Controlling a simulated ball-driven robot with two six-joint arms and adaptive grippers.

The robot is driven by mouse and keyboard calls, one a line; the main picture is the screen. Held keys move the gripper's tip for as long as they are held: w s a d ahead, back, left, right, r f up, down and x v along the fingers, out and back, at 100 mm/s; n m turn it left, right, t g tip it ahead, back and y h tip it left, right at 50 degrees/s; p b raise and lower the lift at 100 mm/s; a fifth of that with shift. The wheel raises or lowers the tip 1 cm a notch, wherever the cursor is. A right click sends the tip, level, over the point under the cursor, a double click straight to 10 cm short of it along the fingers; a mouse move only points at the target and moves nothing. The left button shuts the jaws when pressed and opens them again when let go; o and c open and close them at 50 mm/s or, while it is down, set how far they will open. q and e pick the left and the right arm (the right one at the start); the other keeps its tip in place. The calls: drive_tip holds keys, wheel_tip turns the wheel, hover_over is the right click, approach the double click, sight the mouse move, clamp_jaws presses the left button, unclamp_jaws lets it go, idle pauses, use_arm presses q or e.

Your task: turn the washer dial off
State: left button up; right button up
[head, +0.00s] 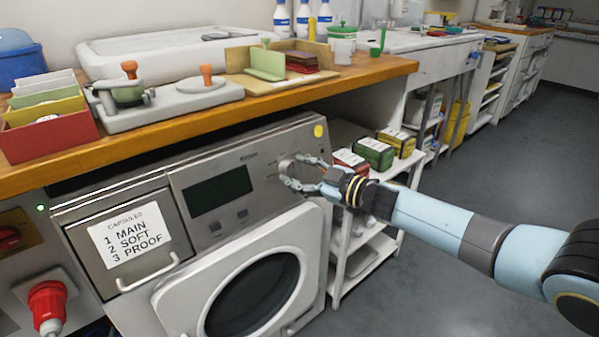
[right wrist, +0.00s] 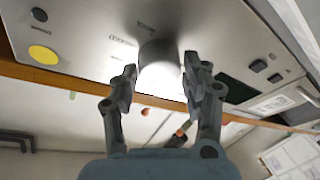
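The washer (head: 245,150) has a grey front with a dark display and a round door below. Its dial (head: 286,166) is a round grey knob on the right part of the panel. The dial also shows in the right wrist view (right wrist: 158,52), its face washed out by glare. My right gripper (head: 290,172) is at the dial, one finger on each side. In the right wrist view my right gripper (right wrist: 160,75) looks open, with narrow gaps beside the dial; contact is not clear. The dial's pointer and setting cannot be read. My left gripper is not in view.
A yellow round spot (head: 318,131) marks the panel's upper right corner. A wooden counter (head: 350,80) overhangs the washer. A white shelf cart (head: 345,285) with small boxes (head: 373,153) stands close on the right. Open floor (head: 480,170) lies farther right.

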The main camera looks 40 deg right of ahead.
drive_tip(key=o, duration=0.3)
drive_tip(key=shift+s, duration=0.1)
drive_tip(key=f+v, duration=0.1)
drive_tip(key=v, duration=1)
drive_tip(key=shift+s+r, duration=0.35)
drive_tip(key=shift+r, duration=0.1)
drive_tip(key=shift+d, duration=0.1)
